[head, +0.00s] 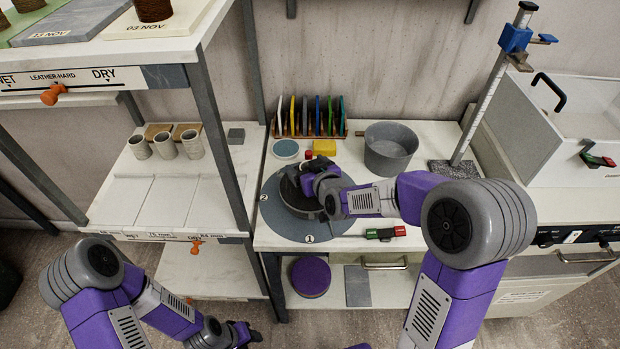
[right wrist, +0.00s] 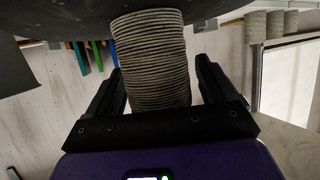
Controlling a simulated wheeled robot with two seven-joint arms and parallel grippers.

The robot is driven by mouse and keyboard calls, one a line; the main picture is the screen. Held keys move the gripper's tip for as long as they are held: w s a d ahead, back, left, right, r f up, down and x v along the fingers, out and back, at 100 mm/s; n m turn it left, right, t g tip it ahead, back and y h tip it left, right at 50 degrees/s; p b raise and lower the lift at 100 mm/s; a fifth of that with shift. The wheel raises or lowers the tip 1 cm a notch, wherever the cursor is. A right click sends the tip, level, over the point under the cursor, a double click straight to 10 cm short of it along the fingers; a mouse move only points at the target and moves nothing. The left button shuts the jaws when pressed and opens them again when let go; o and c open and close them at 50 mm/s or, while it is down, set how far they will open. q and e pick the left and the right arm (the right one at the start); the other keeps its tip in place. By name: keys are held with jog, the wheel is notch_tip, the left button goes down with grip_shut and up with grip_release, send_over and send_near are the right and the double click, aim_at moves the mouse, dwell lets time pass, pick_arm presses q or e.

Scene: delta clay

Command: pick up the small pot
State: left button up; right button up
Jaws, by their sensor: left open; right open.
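A small grey ribbed pot (right wrist: 152,60) stands on a dark round disc (right wrist: 90,14), which shows at the top of the right wrist view. The open fingers of my right gripper (right wrist: 158,88) are on either side of the pot, with a visible gap at least on the right. In the head view my right gripper (head: 304,181) is over the dark disc (head: 300,208) and hides the pot. My left gripper (head: 250,334) is open and empty, low at the bottom of the head view, away from the table.
Several coloured tools stand in a rack (head: 310,135) behind the disc. A grey bucket (head: 391,148) and a measuring stand (head: 490,85) are to the right. A red-green tool (head: 385,233) lies in front. Small ribbed pots (head: 165,146) stand on the left shelf.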

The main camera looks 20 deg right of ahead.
jog(key=c, duration=1.1)
